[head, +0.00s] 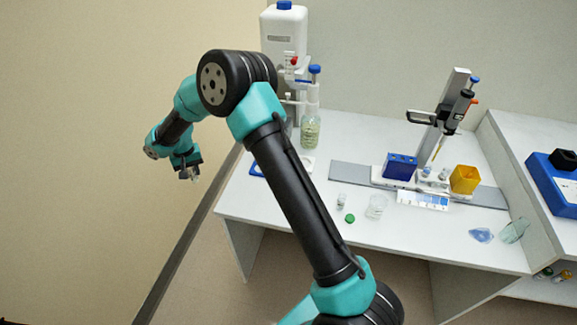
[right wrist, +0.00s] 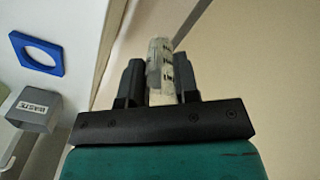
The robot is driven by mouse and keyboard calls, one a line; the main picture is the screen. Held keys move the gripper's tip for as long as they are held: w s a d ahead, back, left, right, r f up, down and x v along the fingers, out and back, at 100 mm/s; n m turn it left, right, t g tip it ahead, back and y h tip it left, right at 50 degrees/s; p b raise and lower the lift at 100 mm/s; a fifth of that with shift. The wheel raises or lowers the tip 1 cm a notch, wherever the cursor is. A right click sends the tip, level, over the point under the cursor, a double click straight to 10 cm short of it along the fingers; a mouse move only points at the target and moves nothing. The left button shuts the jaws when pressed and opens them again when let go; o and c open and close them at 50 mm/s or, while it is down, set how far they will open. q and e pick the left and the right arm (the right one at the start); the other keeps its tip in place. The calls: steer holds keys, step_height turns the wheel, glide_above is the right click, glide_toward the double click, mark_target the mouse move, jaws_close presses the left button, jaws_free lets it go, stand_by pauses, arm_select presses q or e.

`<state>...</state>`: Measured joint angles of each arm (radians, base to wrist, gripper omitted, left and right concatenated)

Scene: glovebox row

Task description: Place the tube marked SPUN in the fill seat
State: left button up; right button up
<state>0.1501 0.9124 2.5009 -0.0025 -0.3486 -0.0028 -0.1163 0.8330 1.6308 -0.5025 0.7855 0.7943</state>
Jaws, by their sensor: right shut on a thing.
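My right gripper (head: 190,176) is out at the left, past the bench's left edge and in front of the bare wall. It is shut on a small clear tube (right wrist: 160,68) with a white label. Dark marks show on the label, but I cannot read them. The tube stands up between the two fingers in the right wrist view. I cannot tell which fitting is the fill seat; my arm hides part of the bench's left side. My left gripper is not in view.
A white jug (head: 284,38) and a dispenser bottle (head: 311,128) stand at the back left. A pipette stand (head: 440,120), blue rack (head: 399,167) and yellow box (head: 465,179) stand right. A small vial (head: 342,201) and beaker (head: 376,206) are in front. The right wrist view shows a WASTE bin (right wrist: 38,110) and blue ring (right wrist: 55,55).

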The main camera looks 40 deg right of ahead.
steer(key=shift+a, duration=0.2)
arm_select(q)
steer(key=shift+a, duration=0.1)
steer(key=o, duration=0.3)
arm_select(e)
steer(key=shift+d, duration=0.3)
steer(key=s+d+f+m, duration=0.3)
steer(key=s+d+m, duration=2.2)
steer(key=d, duration=0.2)
steer(key=shift+s+d+m, duration=0.15)
steer(key=shift+s+m, duration=0.25)
